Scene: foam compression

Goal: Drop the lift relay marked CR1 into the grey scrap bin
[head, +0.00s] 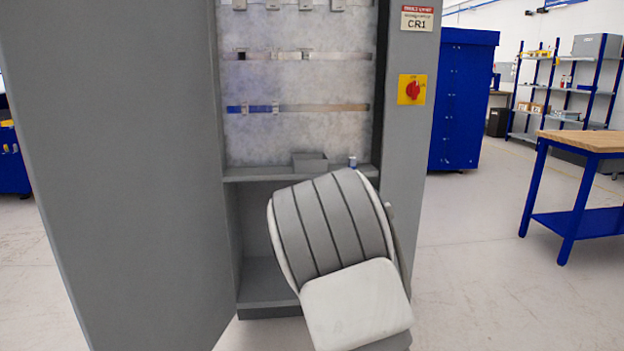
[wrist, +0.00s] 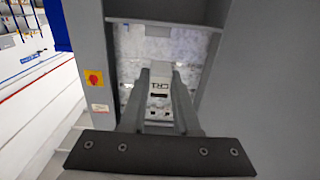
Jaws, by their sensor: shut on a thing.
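My gripper (wrist: 159,82) shows in the wrist view, its two fingers shut on a small pale relay (wrist: 159,88). The relay has a dark marking that looks like CR1 upside down, and a dark slot. It is held in front of the cabinet's pale back panel. The grey scrap bin (head: 310,162) stands on the cabinet shelf in the head view. It also shows upside down in the wrist view (wrist: 158,30), beyond the fingertips and apart from the relay. In the head view my own arm hides the gripper and the relay.
Rails (head: 320,108) with a few small parts cross the back panel. The shelf edge (head: 250,174) runs below. The large door (head: 120,170) stands at left.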

